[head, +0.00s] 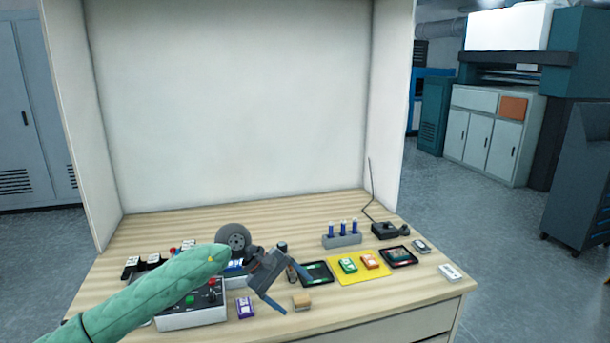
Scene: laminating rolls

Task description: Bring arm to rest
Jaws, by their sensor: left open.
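My left arm comes in from the lower left in a green sleeve and reaches over the wooden workbench (390,300). My left gripper (298,295) is open and its jaws look empty. Its fingers point down and to the right, over the front middle of the bench. My right gripper is not in view.
A grey control box (192,318) with buttons sits partly behind my arm, a purple pack (245,308) beside it. To the right are a yellow mat (362,278) with green and orange packs, dark trays (398,256) and a holder (342,240) with blue-topped items. The bench's back is clear.

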